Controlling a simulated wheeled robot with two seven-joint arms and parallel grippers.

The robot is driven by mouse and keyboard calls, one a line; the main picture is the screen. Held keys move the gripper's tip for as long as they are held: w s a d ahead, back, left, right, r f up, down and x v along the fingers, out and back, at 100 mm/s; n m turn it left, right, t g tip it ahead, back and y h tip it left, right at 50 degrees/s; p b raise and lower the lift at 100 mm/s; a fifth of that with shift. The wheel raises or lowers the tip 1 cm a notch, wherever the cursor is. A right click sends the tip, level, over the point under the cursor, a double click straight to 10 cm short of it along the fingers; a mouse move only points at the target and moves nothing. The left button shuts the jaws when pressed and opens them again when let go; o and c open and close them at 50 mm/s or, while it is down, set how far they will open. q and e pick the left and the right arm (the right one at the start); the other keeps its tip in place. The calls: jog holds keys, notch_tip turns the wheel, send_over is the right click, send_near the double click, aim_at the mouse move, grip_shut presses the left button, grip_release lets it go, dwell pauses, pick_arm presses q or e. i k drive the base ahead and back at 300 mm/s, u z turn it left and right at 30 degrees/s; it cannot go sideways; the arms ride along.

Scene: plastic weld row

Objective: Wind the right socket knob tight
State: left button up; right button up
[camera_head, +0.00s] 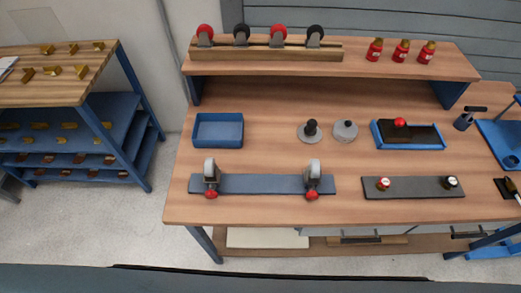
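A blue-grey rail (262,184) lies along the front of the bench. At its left end stands a grey upright fitting (210,168) with a red knob (211,194) at its foot. A matching fitting (313,166) with a red knob (312,195) stands at the right end. To the right, a dark grey plate (415,188) carries a red-and-white knob (383,184) on its left and a black-and-white knob (450,182) on its right. No label shows which is the socket knob, and how tight any knob is cannot be told. Neither gripper is in view.
Behind are a blue tray (218,131), two round grey pieces (310,132) (345,131) and a blue-framed dark block (408,135) with a red knob. A raised shelf (330,67) holds a wheeled rack and several red bottles (400,51). Bare bench lies between rail and plate.

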aim_at(312, 194)
jog(key=z, duration=0.65)
jog(key=k, duration=1)
jog(key=u, duration=1)
jog(key=i, duration=1)
jog(key=z, duration=1.45)
